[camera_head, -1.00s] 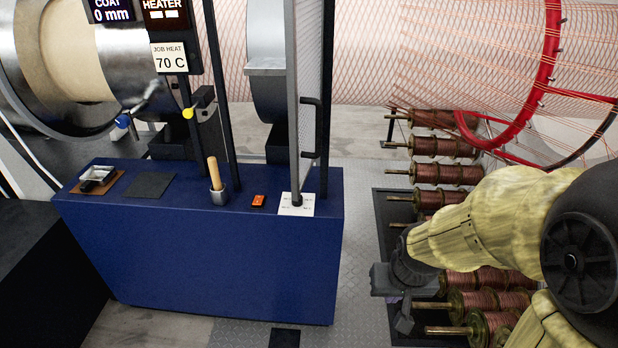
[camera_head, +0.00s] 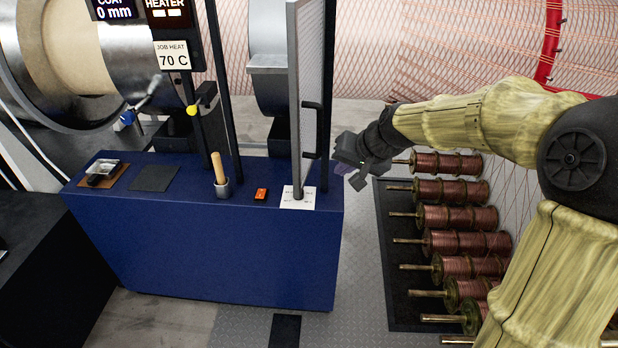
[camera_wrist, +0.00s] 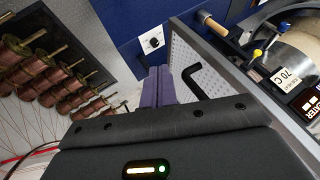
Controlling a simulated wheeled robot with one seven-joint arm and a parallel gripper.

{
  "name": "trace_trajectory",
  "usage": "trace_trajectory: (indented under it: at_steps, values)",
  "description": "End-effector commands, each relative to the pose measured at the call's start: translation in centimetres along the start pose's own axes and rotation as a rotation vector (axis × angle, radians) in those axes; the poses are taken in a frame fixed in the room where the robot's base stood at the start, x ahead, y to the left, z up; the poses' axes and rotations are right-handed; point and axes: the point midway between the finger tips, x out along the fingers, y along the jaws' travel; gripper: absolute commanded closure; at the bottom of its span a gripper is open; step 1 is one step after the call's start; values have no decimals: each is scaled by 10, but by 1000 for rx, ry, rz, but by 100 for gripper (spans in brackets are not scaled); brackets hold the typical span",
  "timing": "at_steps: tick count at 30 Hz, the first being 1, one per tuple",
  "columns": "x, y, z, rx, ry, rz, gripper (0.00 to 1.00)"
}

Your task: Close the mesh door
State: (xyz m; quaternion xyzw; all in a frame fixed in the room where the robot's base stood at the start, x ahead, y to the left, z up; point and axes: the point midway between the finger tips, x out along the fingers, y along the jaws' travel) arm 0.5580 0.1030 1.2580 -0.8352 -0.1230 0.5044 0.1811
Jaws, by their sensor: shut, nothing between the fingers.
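The mesh door (camera_head: 311,75) is a narrow grey-framed mesh panel above the right end of the blue cabinet, seen nearly edge-on, standing out from a black post. Its black bar handle (camera_head: 314,130) faces right. My gripper (camera_head: 341,169) is shut and empty, just right of the door and a little below the handle, apart from it. In the wrist view, the purple fingers (camera_wrist: 158,84) are together, and the handle (camera_wrist: 196,82) and mesh door (camera_wrist: 222,92) are just to their right.
The blue cabinet (camera_head: 220,245) carries a wooden-handled tool in a cup (camera_head: 220,175), an orange switch (camera_head: 261,194) and a white plate (camera_head: 298,197). Copper spools (camera_head: 455,216) stand in a row at right. Open floor (camera_head: 362,270) lies between cabinet and spools.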

Motion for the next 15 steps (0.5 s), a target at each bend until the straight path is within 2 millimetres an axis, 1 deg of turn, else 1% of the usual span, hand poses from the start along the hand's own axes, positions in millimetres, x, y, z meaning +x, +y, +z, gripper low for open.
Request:
trace_trajectory:
  at_steps: [5, 8, 15]
  values:
    - [7, -2, 1, -4, -4, -2, 100]
    - [16, -3, 1, -3, -6, -2, 100]
    - [52, -3, 2, -5, -8, -2, 100]
